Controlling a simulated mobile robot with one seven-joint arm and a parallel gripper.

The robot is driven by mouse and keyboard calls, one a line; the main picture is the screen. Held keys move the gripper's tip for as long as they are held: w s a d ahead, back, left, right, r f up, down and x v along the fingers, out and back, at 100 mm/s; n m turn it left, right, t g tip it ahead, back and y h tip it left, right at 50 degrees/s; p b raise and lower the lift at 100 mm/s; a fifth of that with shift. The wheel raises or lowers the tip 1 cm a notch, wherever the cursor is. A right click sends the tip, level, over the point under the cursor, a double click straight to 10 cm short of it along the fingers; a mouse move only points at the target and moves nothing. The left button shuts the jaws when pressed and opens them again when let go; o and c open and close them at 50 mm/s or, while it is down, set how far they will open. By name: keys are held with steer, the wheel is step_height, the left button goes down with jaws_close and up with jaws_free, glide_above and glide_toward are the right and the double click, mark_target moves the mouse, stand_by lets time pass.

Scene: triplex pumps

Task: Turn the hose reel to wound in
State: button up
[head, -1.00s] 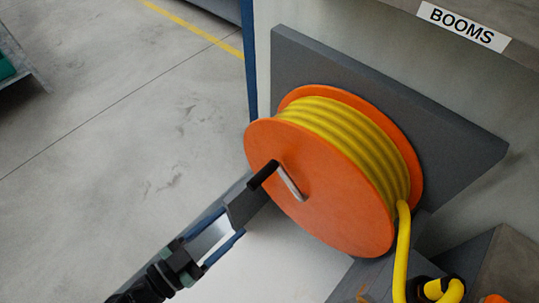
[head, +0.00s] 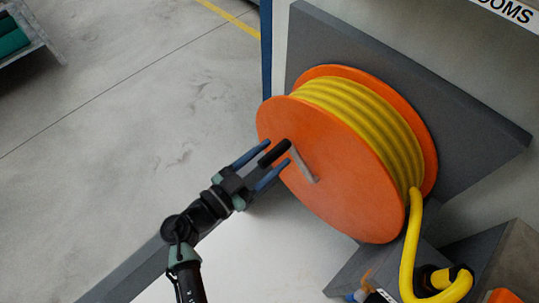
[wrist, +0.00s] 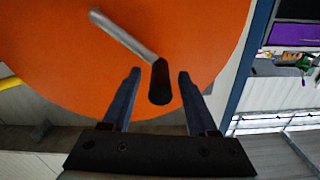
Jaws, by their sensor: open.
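The hose reel (head: 325,178) is an orange drum with yellow hose (head: 368,112) wound on it, fixed to a grey plate. A length of hose hangs down from its right side. A silver crank (head: 303,166) with a black handle (head: 274,153) stands out from the reel's face. My gripper (head: 272,163) is open, with its two blue fingers on either side of the black handle. In the wrist view the handle (wrist: 160,82) lies between the open fingertips (wrist: 159,75), with a gap on both sides. The orange face (wrist: 215,40) fills the space behind.
The grey backing plate (head: 470,150) stands behind the reel on a pale wall. A grey block (head: 508,262) and the hose's lower end (head: 450,285) are at the lower right. Open concrete floor (head: 130,100) lies to the left, with a green-loaded rack (head: 22,42) at the far left.

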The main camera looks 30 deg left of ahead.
steer(key=shift+w, duration=0.1)
jaws_close()
stand_by(0.3)
stand_by(1.1)
